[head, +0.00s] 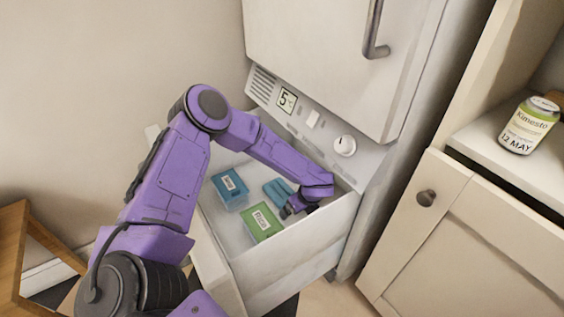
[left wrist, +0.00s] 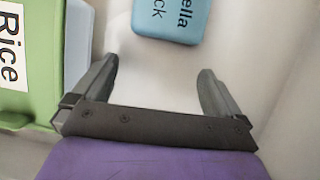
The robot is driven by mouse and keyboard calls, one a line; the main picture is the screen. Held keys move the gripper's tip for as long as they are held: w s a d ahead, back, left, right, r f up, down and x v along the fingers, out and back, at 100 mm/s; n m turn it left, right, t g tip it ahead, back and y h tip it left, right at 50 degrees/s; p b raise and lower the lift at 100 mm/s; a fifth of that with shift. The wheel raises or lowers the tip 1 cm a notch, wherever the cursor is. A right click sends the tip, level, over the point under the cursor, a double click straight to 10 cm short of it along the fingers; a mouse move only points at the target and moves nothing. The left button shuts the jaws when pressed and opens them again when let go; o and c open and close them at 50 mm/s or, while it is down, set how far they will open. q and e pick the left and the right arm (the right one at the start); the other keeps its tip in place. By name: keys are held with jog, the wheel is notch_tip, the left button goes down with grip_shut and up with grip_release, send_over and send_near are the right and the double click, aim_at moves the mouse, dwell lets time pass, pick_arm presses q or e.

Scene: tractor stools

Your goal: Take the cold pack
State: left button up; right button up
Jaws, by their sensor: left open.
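The cold pack (head: 277,189) looks like a flat blue pack lying in the open drawer, partly hidden by my left arm. In the left wrist view, a light-blue pack (left wrist: 170,17) with dark, cut-off lettering shows at the top edge, ahead of the fingers. My left gripper (head: 291,210) reaches down into the drawer beside it. In the left wrist view the gripper (left wrist: 160,80) is open, with nothing between its fingers and the pack apart from them. My right gripper is not in view.
A green box (head: 262,223) labelled Rice is close to the gripper's left. A blue labelled box (head: 229,188) sits farther left. The pulled-out drawer (head: 300,246) has walls around them, under the upper fridge door (head: 330,45). A can (head: 528,126) stands on the right counter.

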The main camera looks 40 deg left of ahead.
aim_at(278, 188)
pick_arm(q)
jog(key=a, duration=0.2)
jog(key=w+a, duration=0.1)
jog(key=a, duration=0.2)
jog(key=shift+w+a+f+b, duration=0.1)
jog(key=shift+w+a+b, duration=0.2)
jog(key=shift+w+a, duration=0.05)
jog(key=a, duration=0.3)
jog(key=w+a+f+b, duration=0.1)
jog(key=a, duration=0.1)
jog(key=shift+w, duration=0.1)
jog(key=shift+f, duration=0.1)
jog(key=c, duration=1)
jog(key=shift+r, duration=0.2)
